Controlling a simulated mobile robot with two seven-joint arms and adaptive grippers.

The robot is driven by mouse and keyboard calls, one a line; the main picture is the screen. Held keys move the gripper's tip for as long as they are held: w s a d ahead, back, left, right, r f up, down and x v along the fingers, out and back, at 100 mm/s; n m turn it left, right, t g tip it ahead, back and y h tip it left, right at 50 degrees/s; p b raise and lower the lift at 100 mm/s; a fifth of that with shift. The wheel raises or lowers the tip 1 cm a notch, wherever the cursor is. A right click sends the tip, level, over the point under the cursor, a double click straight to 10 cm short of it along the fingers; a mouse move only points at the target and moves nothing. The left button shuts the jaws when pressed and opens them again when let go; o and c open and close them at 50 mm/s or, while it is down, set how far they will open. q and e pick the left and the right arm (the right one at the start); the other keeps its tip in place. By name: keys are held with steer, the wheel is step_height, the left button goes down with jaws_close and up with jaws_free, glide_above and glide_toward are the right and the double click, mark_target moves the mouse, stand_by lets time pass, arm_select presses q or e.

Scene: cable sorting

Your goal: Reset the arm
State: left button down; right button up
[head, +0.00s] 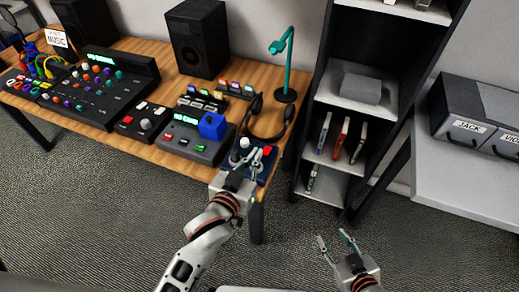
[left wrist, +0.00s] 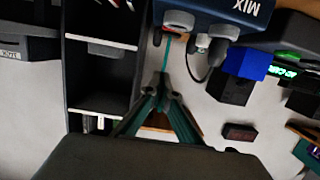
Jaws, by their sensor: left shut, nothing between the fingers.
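My left gripper (head: 245,165) is at the near right corner of the wooden table, right by a small dark blue box. In the left wrist view its fingers (left wrist: 164,78) meet at the tips with nothing between them. The dark blue box (left wrist: 205,9) carries the letters MIX and has knobs and a reddish part close to the fingertips. I cannot tell whether the fingers touch it. In the head view the box (head: 266,176) is partly hidden by the gripper. My right gripper (head: 332,239) is open and empty over the carpet, below the shelf.
The table holds a mixer (head: 100,88), a blue cube (head: 212,125) on a grey device, headphones (head: 266,137), a teal lamp (head: 287,94) and a speaker (head: 197,40). A dark shelf (head: 385,45) stands right of it. Grey bins (head: 465,120) sit further right. The carpet in front is clear.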

arm_select(q)
steer(key=shift+s, duration=0.1)
stand_by(0.3)
steer(key=s+a+f+g+y, duration=0.1)
steer(key=s+a+f+g, duration=0.1)
steer(key=s+a+f, duration=0.5)
steer(key=s+a+f+g+y, duration=0.1)
steer(key=s+a+f+g, duration=0.1)
steer(key=s+a+f, duration=0.6)
step_height(320, 180, down, 4)
steer(key=shift+a+m, duration=0.4)
steer(key=shift+a, duration=0.1)
